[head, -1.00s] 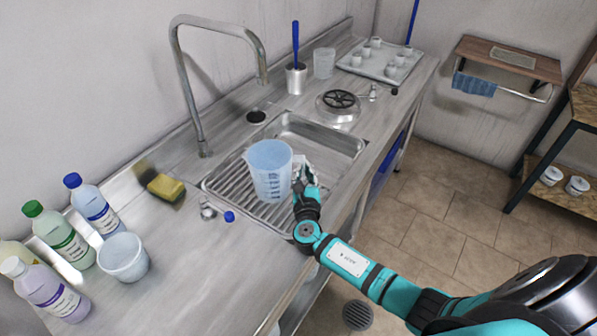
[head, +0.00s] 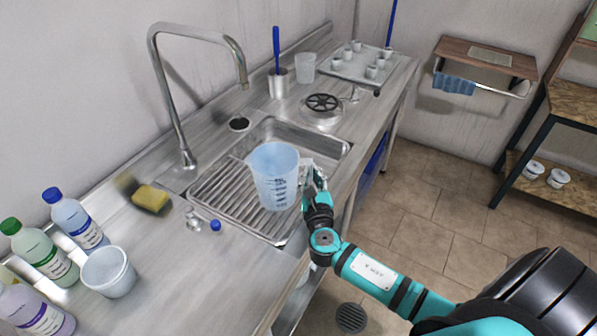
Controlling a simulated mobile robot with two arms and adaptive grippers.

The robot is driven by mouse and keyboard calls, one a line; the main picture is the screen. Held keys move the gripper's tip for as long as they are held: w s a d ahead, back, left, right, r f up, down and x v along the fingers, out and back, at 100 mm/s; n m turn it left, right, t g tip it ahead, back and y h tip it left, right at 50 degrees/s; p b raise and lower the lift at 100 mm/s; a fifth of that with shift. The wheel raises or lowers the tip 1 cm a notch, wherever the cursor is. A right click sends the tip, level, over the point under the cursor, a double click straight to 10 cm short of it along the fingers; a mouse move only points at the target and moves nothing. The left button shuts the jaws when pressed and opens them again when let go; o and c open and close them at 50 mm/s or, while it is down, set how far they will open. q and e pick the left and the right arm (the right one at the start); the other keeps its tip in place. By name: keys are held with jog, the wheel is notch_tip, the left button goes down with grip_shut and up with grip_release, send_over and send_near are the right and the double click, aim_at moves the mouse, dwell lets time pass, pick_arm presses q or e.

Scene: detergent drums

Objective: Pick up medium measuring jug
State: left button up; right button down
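A translucent pale blue measuring jug (head: 273,178) with dark scale marks is upright over the ribbed drainboard of the sink in the head view. My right gripper (head: 308,178) is at the jug's right side and appears shut on it; its fingertips are partly hidden by the jug. A smaller whitish tub or jug (head: 108,273) stands on the counter at the lower left. Another clear jug (head: 305,69) stands at the back of the counter. My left gripper does not show.
The steel sink (head: 325,148) lies under and behind the jug, with a tall faucet (head: 170,95) to its left. Several bottles (head: 75,222) stand at the left. A yellow sponge (head: 150,198), a blue-capped item (head: 215,226) and a tray of cups (head: 350,65) share the counter.

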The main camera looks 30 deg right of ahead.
jog(key=s+d+r+b, duration=0.1)
jog(key=s+d, duration=0.3)
jog(key=s, duration=0.4)
jog(key=shift+d, duration=0.15)
dwell(0.4)
dwell(0.6)
